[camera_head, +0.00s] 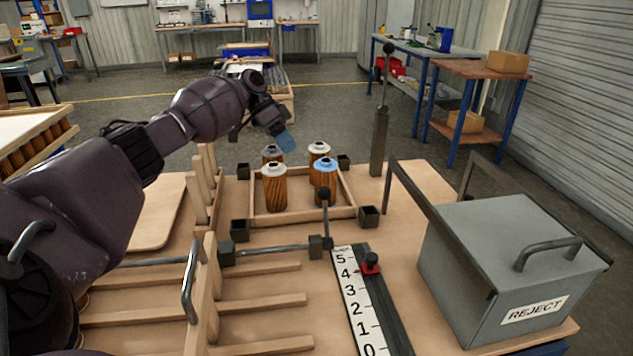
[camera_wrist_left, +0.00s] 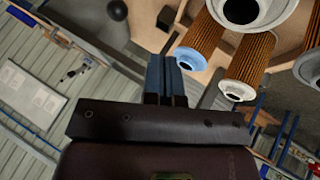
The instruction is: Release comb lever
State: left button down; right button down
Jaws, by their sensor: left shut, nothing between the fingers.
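A lever with a black ball knob (camera_head: 324,193) stands upright at the front of the cartridge frame, beside a dark block on the metal rod (camera_head: 270,248). That rod runs to the wooden comb (camera_head: 205,290) on the left. I cannot tell for sure that this is the comb lever; a taller knobbed lever (camera_head: 380,130) stands behind. My left gripper (camera_head: 286,141) is above the far side of the cartridges, with its blue fingers shut and empty. The fingers also show in the left wrist view (camera_wrist_left: 166,76), apart from the cartridges. My right gripper is not in view.
Several pleated cartridges (camera_head: 274,188) stand in a wooden frame (camera_head: 300,217). A grey reject box (camera_head: 490,265) with a handle stands at the right. A numbered scale (camera_head: 357,300) with a red slider (camera_head: 370,264) lies in front. Bare tabletop shows between the frame and the reject box.

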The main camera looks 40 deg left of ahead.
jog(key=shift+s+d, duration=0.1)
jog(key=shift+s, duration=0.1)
pick_arm(q)
jog(key=d+f, duration=0.7)
jog(key=d, duration=0.2)
jog(key=shift+s+d, duration=0.35)
jog(key=shift+s, duration=0.1)
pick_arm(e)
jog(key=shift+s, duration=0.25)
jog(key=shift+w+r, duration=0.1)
